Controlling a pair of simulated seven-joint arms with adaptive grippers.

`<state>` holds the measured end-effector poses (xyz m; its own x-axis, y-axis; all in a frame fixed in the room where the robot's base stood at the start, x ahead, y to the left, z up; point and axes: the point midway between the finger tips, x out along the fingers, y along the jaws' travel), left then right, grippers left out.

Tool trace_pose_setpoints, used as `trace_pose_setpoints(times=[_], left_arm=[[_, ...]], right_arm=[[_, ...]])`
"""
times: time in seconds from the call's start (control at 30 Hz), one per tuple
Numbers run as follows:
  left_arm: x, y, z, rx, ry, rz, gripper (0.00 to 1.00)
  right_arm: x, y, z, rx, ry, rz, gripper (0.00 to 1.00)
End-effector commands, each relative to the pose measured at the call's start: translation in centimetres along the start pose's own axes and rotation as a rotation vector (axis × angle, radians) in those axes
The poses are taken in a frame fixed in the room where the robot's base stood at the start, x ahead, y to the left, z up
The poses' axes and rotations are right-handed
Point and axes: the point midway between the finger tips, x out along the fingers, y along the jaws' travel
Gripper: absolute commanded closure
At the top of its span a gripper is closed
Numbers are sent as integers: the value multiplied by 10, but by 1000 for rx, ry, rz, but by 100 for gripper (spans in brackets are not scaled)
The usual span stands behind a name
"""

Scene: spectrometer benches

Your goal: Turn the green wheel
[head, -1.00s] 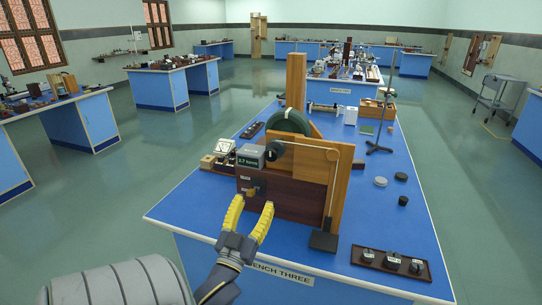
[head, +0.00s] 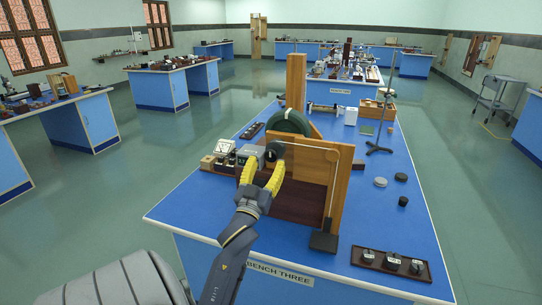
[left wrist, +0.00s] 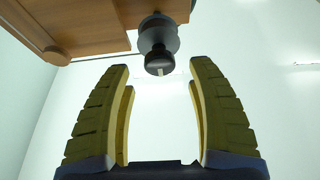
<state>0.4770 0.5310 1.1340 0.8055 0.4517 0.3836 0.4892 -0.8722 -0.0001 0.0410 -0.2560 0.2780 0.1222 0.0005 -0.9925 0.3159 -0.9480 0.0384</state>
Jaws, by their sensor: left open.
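The dark green wheel (head: 290,121) stands upright behind the wooden panel of the apparatus on the near bench; its lower part is hidden. A dark round knob (head: 275,149) sits at the panel's left end, on the near side. My left gripper (head: 264,168) is open just in front of this knob, with yellow fingers pointing up and away. In the left wrist view the dark knob (left wrist: 158,60) lies just beyond and between the fingertips, and I see no contact. The wheel is not clear in that view. My right gripper is not in view.
The wooden panel (head: 315,162) stands right of my fingers, with a weight (head: 323,242) at its lower right. A grey meter box (head: 248,152) is close behind the left finger. A tray of weights (head: 391,263) lies front right; the blue bench top (head: 385,215) between is clear.

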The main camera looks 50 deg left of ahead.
Motion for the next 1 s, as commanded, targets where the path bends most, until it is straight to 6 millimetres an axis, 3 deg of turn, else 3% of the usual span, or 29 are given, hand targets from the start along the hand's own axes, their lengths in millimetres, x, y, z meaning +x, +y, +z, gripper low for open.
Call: trace_pose_setpoints(times=[0.3, 0.8, 1.0], left_arm=[[34, 0, 0, -1, 1, 1, 42], [41, 0, 0, 0, -1, 0, 40], [41, 0, 0, 0, -1, 0, 64]], right_arm=[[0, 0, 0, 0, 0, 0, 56], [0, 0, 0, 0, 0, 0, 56], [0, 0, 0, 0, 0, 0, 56]])
